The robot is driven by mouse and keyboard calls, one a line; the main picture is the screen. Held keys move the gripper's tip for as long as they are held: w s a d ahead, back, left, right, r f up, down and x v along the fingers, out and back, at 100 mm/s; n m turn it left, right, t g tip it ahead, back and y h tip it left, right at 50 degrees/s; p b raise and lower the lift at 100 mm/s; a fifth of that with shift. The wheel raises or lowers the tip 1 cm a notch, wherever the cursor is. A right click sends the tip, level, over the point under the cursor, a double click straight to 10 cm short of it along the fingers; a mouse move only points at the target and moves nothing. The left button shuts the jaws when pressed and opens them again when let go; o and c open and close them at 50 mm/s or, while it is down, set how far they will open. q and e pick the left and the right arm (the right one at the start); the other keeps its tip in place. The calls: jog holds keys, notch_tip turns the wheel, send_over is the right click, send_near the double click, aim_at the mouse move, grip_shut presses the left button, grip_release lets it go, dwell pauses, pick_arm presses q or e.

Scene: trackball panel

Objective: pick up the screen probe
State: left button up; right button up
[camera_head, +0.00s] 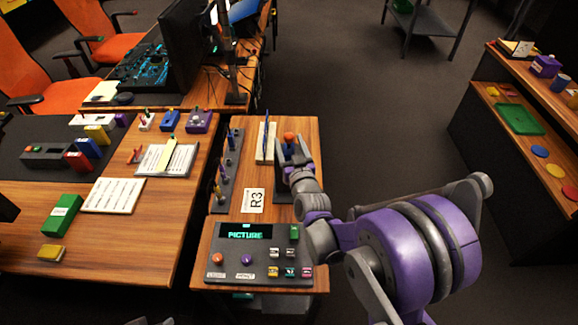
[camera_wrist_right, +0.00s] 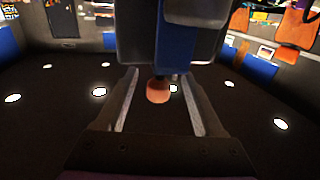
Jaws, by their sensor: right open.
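A blue piece with an orange top (camera_head: 289,137) stands on a dark stand on the small wooden table; it may be the screen probe, but I cannot tell for sure. My right gripper (camera_head: 293,161) is open right at this piece, and its fingers partly hide it. In the right wrist view a round orange tip (camera_wrist_right: 158,91) shows between the two open fingers, with a blue block (camera_wrist_right: 190,35) above it. I cannot tell whether the fingers touch it. At most a small grey tip of my left gripper (camera_head: 152,321) shows at the bottom edge.
A dark rack (camera_head: 224,181) with several upright tools stands left of my right gripper. A white holder (camera_head: 265,143) with a thin blue piece is behind. The button panel (camera_head: 229,257) reading PICTURE is in front. A cluttered desk (camera_head: 150,250) lies left; shelves (camera_head: 480,95) stand right.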

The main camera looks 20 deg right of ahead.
jog(key=w, duration=0.4)
jog(key=shift+d+r+p, duration=0.1)
jog(key=shift+d+p, duration=0.2)
jog(key=shift+d, duration=0.1)
jog(key=shift+s, duration=0.1)
grip_shut()
dwell(0.9)
